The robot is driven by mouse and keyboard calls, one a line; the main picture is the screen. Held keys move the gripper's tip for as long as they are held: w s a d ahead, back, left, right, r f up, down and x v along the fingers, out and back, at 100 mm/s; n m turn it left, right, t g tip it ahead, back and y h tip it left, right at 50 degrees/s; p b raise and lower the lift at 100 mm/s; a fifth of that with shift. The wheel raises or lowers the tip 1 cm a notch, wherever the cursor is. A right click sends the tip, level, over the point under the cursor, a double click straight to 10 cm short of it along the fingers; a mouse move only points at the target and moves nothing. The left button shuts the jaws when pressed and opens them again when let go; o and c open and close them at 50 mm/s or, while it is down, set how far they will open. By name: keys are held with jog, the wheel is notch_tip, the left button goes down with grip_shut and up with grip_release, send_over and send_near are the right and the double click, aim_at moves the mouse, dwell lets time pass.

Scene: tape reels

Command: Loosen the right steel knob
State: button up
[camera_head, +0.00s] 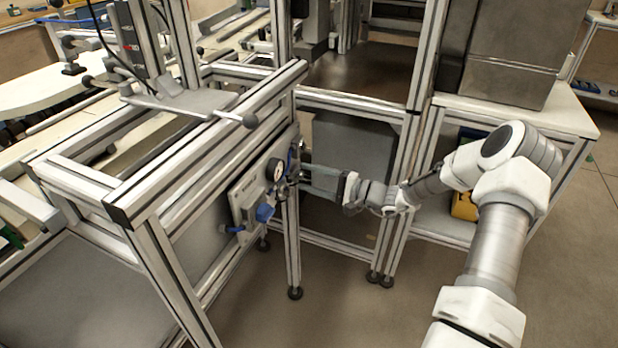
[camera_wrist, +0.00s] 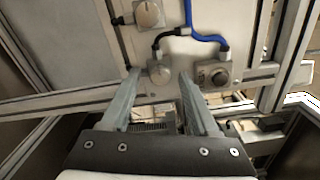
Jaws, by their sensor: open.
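Two round steel-coloured knobs sit low on a light panel in the wrist view: a left one (camera_wrist: 160,74) with a black hose above it, and a right one (camera_wrist: 214,76) with a darker centre. My gripper (camera_wrist: 159,75) is open. Its fingers point at the panel, one on each side of the left knob in the picture. I cannot tell whether they touch it. The right knob is just outside the right finger. In the head view my gripper (camera_head: 302,174) reaches the right end of the panel (camera_head: 247,200), where the knobs are too small to tell apart.
A round fitting (camera_wrist: 148,14) sits higher on the panel, and a blue hose (camera_wrist: 208,38) runs above the right knob. The head view shows a gauge (camera_head: 275,171) and a blue knob (camera_head: 265,213) on the panel. A frame post (camera_head: 291,240) stands close below my gripper.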

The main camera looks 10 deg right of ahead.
jog(key=p+v, duration=0.3)
jog(key=v, duration=1.4)
jog(key=shift+r, duration=0.1)
jog(key=s+a+r+n+g+h, duration=0.6)
jog(key=s+a+r+n+g, duration=0.35)
jog(key=a, duration=0.55)
jog(key=s+a+r+n+t+h, duration=0.2)
jog(key=s+r+h, duration=0.5)
jog(key=s+r, duration=0.55)
jog(key=s+d+r+t+p, duration=0.1)
jog(key=r+p, duration=0.8)
jog(key=s+d+r+m+t+h+p, duration=0.1)
jog(key=s+r+p, duration=0.1)
jog(key=r+p, duration=0.7)
jog(key=shift+r+h, duration=0.3)
jog(key=shift+r, duration=0.45)
jog(key=shift+t, duration=0.25)
